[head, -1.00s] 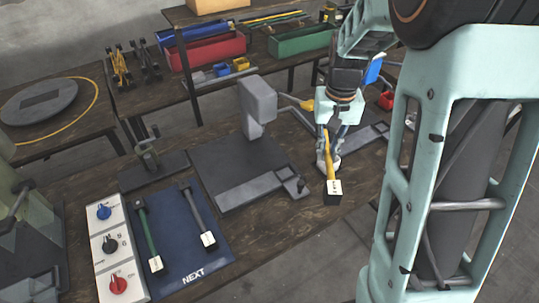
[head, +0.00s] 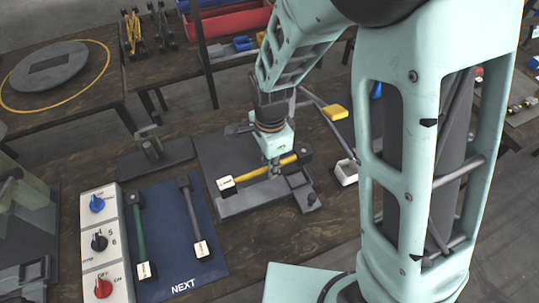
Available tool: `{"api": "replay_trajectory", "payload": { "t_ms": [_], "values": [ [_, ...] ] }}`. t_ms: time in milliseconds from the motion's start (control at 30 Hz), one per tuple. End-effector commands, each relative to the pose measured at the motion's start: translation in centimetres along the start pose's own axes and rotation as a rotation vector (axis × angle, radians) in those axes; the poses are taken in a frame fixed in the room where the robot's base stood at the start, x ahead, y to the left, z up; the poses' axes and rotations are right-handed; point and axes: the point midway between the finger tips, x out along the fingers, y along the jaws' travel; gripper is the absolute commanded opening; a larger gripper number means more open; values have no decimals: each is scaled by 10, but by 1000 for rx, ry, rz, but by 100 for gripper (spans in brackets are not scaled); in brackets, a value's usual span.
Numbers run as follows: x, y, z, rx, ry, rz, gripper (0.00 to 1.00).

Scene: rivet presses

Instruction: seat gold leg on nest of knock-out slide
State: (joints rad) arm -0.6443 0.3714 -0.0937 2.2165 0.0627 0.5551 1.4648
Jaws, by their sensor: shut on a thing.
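My gripper (head: 273,171) is shut on the gold leg (head: 258,174), near its middle. The leg lies roughly level across the picture, with a white tagged block at its left end and a dark end at the right. It is over the front part of a dark press plate (head: 215,150). A grey slide bar (head: 250,203) with a small knob at its right end runs along the plate's front, just in front of the leg. The nest is not clear under the leg, and I cannot tell whether the leg touches it. My arm hides the press column.
A blue NEXT mat (head: 170,226) at left holds a green leg (head: 139,235) and a grey leg (head: 192,215). A switch panel (head: 100,242) stands beside it. A yellow-ended lever (head: 335,112) and a white-rimmed cup (head: 346,172) are right of the press.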

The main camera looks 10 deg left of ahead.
Motion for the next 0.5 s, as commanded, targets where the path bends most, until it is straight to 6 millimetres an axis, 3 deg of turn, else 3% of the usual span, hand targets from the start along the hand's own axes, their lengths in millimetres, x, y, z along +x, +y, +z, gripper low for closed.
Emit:
{"api": "replay_trajectory", "payload": {
  "t_ms": [167, 500],
  "values": [
    [5, 3, 12, 55, -1, 0, 0],
    [5, 3, 12, 60, -1, 0, 0]
  ]
}}
